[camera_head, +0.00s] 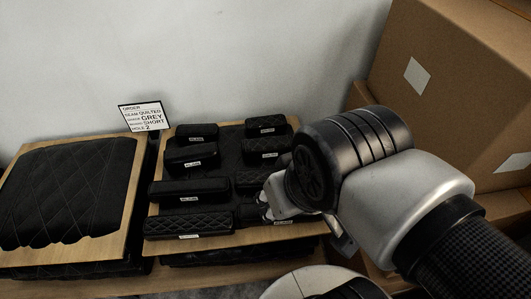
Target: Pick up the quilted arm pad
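Several black arm pads with small white labels lie in two columns on a wooden board (153,236). The front-left pad (190,221) shows a diamond-quilted top. The pad behind it (190,190) looks long and smoother. In the right column, the back pad (267,125) and the one in front of it (265,149) are shorter. A further right pad (248,179) is partly covered by my arm. My gripper (264,207) points down at the front of the right column. It hides most of the front-right pad there, and its finger gap and any contact are unclear.
An order sign (141,116) reads seam quilted, grey, short, hole 2. A large black quilted cushion (72,190) lies on a board at left. Cardboard boxes (455,85) stand at right, close to my arm. A pale wall rises behind.

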